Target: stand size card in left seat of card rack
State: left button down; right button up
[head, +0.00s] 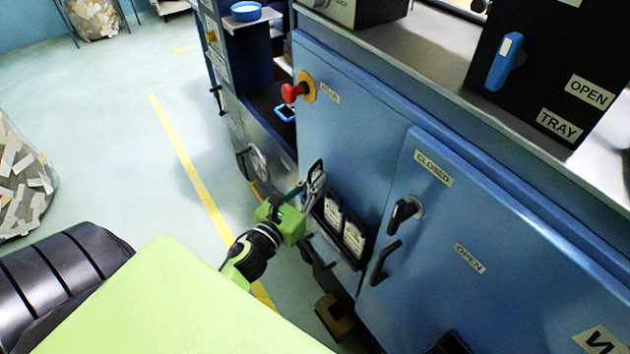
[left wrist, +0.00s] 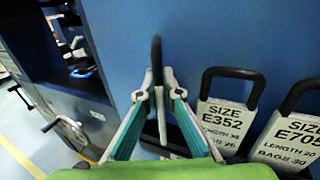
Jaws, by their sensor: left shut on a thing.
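My left gripper (head: 301,196) is shut on a size card (head: 316,181) with a black loop handle, at the blue machine's front. In the left wrist view the fingertips (left wrist: 157,92) close on this card, seen nearly edge-on, its black loop (left wrist: 156,58) pointing up. The dark card rack (head: 352,262) holds two upright white cards, E352 (left wrist: 222,125) and E705 (left wrist: 290,140), to the right of the held card. The rack's left end is partly hidden by the gripper; I cannot tell whether the held card touches it. My right gripper is not seen.
A red knob (head: 293,92) sits above the rack on the blue cabinet (head: 375,110). A black door handle (head: 404,212) is right of the rack. An open cardboard box (head: 334,315) is on the floor below. Free floor with a yellow line lies left.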

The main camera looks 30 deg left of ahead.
pick_arm(q)
jog(key=shift+f+b, duration=0.25)
jog(key=shift+b, duration=0.05)
jog(key=c, duration=2.6)
grip_release()
jog(key=shift+o, duration=0.5)
jog(key=shift+r+p, duration=0.35)
jog(key=shift+p, duration=0.05)
jog(key=s+b, duration=0.3)
jog(key=s, duration=0.9)
jog(key=shift+f, duration=0.2)
